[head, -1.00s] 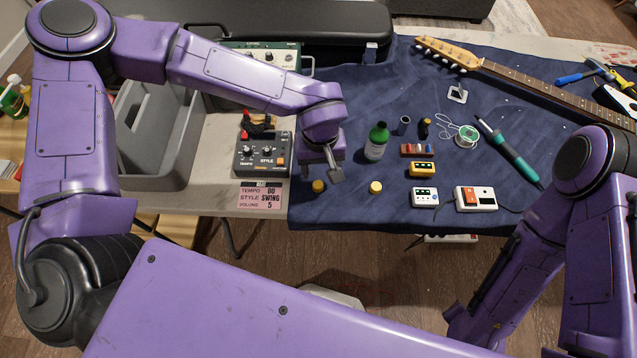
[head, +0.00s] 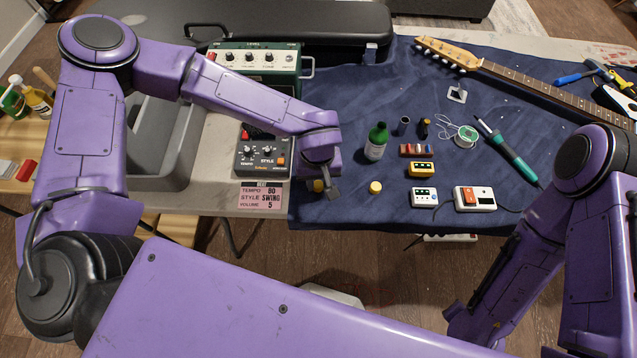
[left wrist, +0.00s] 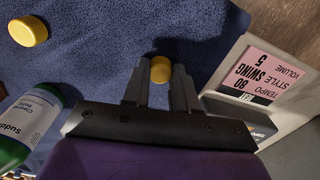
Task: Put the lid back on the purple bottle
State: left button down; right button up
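No bottle that is clearly purple shows. A green bottle with a white label (head: 376,142) stands upright on the blue mat; part of it shows in the left wrist view (left wrist: 28,122). Two yellow lids lie on the mat near its front edge. One lid (left wrist: 160,69) is between the tips of my left gripper (left wrist: 160,78), with gaps beside it; in the head view this lid (head: 318,186) is partly hidden by the gripper (head: 332,190). The gripper is open. The other lid (head: 375,187) lies to the right, apart from the gripper. My right gripper is out of view.
A grey pedal (head: 262,160) and a pink display card (head: 261,195) are left of my left gripper. A small dark container (head: 404,125), small pedals (head: 422,169) and a soldering iron (head: 512,155) lie to the right. A guitar neck (head: 540,85) lies behind.

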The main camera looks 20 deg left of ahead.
aim_at(319, 183)
pick_arm(q)
notch_tip(319, 183, up, 3)
jog(key=shift+w+r+b, duration=0.1)
jog(key=shift+w+b, duration=0.05)
jog(key=shift+b, duration=0.2)
jog(key=s+d+r+b, duration=0.1)
jog(key=s+d+r, duration=0.6)
jog(key=s, duration=0.5)
notch_tip(319, 183, up, 3)
jog(key=shift+d+f, duration=0.1)
jog(key=shift+d, duration=0.3)
jog(key=shift+w, duration=0.1)
